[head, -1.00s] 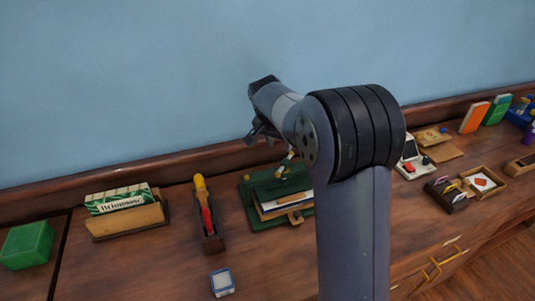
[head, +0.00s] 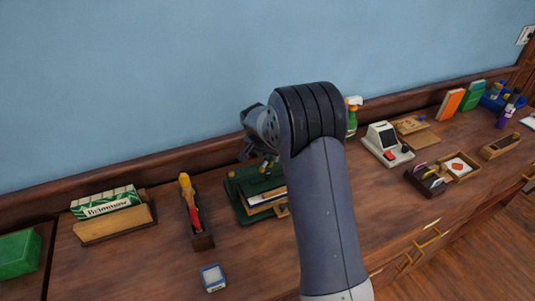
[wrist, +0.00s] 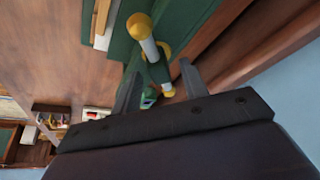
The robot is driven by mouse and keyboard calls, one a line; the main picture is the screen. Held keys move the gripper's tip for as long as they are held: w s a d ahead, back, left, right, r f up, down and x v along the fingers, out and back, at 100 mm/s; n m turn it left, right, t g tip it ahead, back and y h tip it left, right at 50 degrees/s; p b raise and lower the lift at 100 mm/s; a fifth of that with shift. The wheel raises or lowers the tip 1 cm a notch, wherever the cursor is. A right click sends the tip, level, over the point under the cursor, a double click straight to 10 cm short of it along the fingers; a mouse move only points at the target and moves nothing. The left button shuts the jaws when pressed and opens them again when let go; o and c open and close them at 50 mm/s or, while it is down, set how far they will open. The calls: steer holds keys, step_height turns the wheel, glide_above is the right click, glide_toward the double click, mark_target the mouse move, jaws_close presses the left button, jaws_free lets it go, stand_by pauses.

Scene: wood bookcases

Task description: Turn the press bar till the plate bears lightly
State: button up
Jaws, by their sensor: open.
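The green press (head: 240,208) stands on the wooden top near the wall, with papers or boards (head: 265,200) in it. Its press bar shows in the wrist view as a pale rod (wrist: 149,47) with yellow knobs at its ends. My gripper (wrist: 160,70) is open above the press. The bar's lower knob shows between its two fingers; I cannot tell whether either finger touches the bar. In the head view my gripper (head: 254,148) is partly hidden by my arm, and the bar is mostly covered. The gap under the plate cannot be made out.
A red-and-yellow tool in a wooden holder (head: 203,240) stands left of the press, with a small blue-white box (head: 213,278) in front. A green spray bottle (head: 352,120) and a white device (head: 386,145) stand to the right. The wall is close behind.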

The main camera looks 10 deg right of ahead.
steer(key=shift+c, duration=0.4)
jaws_close()
steer(key=b, duration=0.1)
steer(key=m+b, duration=0.1)
steer(key=shift+w+a+f+b, duration=0.1)
steer(key=shift+f+b, duration=0.15)
steer(key=shift+b, duration=0.15)
steer(key=shift+r+m+g+h+b, duration=0.1)
steer(key=shift+m+g+h+b, duration=0.25)
steer(key=shift+m+b, duration=0.5)
steer(key=shift+r+m+h, duration=0.2)
steer(key=shift+m+h, duration=0.05)
steer(key=shift+m, duration=0.3)
steer(key=shift+o, duration=0.4)
jaws_free()
